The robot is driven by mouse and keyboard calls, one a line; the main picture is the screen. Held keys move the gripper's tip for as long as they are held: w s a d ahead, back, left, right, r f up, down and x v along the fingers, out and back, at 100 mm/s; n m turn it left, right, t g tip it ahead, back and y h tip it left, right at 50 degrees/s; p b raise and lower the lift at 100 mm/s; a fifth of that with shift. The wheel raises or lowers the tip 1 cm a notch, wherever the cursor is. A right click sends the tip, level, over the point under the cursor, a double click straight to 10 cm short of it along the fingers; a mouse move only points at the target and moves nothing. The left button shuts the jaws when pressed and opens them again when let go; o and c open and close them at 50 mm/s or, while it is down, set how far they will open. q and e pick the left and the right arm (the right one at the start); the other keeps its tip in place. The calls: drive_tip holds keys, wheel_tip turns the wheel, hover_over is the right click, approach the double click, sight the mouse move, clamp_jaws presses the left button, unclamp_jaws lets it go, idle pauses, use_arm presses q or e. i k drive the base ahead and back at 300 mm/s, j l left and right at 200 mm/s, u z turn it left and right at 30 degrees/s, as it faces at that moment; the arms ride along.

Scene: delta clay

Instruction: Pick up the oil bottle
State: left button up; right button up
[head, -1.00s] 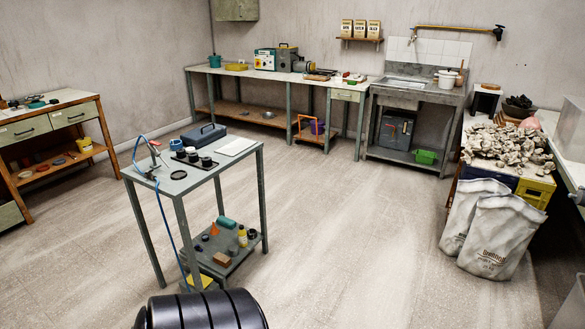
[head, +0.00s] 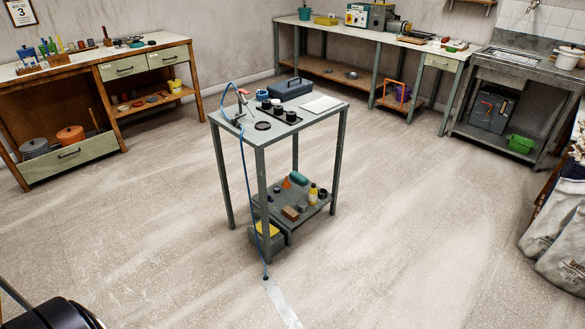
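A small yellow bottle with a dark cap (head: 313,194), which looks like the oil bottle, stands upright on the lower shelf of the grey metal trolley table (head: 328,115). It is near the shelf's right side, below the tabletop. It is too small to read a label. Neither of my grippers is in view.
The shelf also holds an orange funnel (head: 286,183), a teal roll (head: 298,178) and a brown block (head: 290,213). A blue hose (head: 247,190) hangs from the tabletop to the floor. Floor (head: 420,220) right of the table is clear. White sacks (head: 560,240) stand far right.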

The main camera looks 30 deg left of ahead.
sight(313, 193)
drive_tip(key=u, duration=0.85)
drive_tip(key=i+l+u, duration=0.3)
drive_tip(key=i+l, duration=1.2)
drive_tip(key=i, duration=0.15)
